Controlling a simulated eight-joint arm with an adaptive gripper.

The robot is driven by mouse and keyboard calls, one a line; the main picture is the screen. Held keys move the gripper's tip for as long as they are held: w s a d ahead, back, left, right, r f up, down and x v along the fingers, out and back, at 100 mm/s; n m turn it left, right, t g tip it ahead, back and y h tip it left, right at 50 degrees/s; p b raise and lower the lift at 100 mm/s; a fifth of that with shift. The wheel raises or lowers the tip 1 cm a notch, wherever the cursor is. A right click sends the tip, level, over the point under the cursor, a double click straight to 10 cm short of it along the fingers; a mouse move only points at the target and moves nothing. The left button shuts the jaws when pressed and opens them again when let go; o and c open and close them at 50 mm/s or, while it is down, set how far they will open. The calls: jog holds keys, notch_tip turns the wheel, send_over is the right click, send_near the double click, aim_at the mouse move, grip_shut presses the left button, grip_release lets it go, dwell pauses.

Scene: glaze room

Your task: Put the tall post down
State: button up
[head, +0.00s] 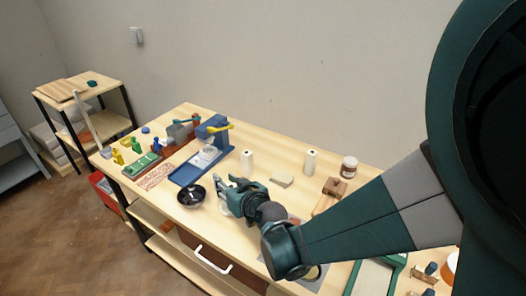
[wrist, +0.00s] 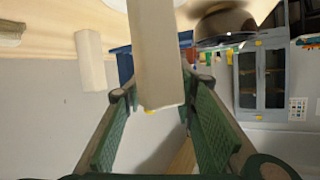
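A tall cream post (wrist: 156,55) stands between the two fingers of my gripper (wrist: 160,88) in the wrist view, which shows the scene upside down. The fingers lie against both its sides, so my gripper looks shut on it. Its near end shows just past the fingertips; its far end runs out of frame. In the head view my gripper (head: 228,190) is low over the front of the workbench (head: 170,222), right of a dark bowl. The post is mostly hidden there, and I cannot tell whether it touches the bench.
A dark bowl (head: 191,195) is close at left. Two cream posts (head: 247,163) (head: 311,162) stand behind, with a pale block (head: 281,180) and a jar (head: 349,167). A blue press (head: 206,152) stands at back left. Some bare wood lies between these things.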

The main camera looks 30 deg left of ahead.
jog(key=p+v, duration=0.1)
jog(key=v, duration=0.8)
jog(key=shift+s+d+r, duration=0.1)
jog(key=shift+s+d, duration=0.05)
jog(key=shift+d, duration=0.1)
jog(key=shift+d, duration=0.1)
dwell(0.6)
jog(key=w+d+r+m+t+h, duration=0.1)
jog(key=w+d+r+m+h, duration=0.15)
jog(key=d, duration=0.75)
jog(key=w+d+r+m+t+h, duration=0.15)
jog(key=w+d, duration=0.25)
jog(key=d, duration=0.6)
jog(key=w+d+r+m+h, duration=0.1)
jog(key=w+d+r+h, duration=0.2)
jog(key=d, duration=0.7)
jog(key=s+d+m+h, duration=0.2)
jog(key=s+d, duration=0.1)
jog(key=d, duration=0.7)
jog(key=s+d+r+m+g+h, duration=0.1)
jog(key=s+d, duration=0.3)
jog(key=d, duration=0.7)
jog(key=s+d+m+h, duration=0.2)
jog(key=s+d+m, duration=0.1)
jog(key=d, duration=0.8)
jog(key=shift+s+r+m+h, duration=0.15)
jog(key=shift+s+m+h, duration=0.15)
jog(key=shift+s, duration=0.45)
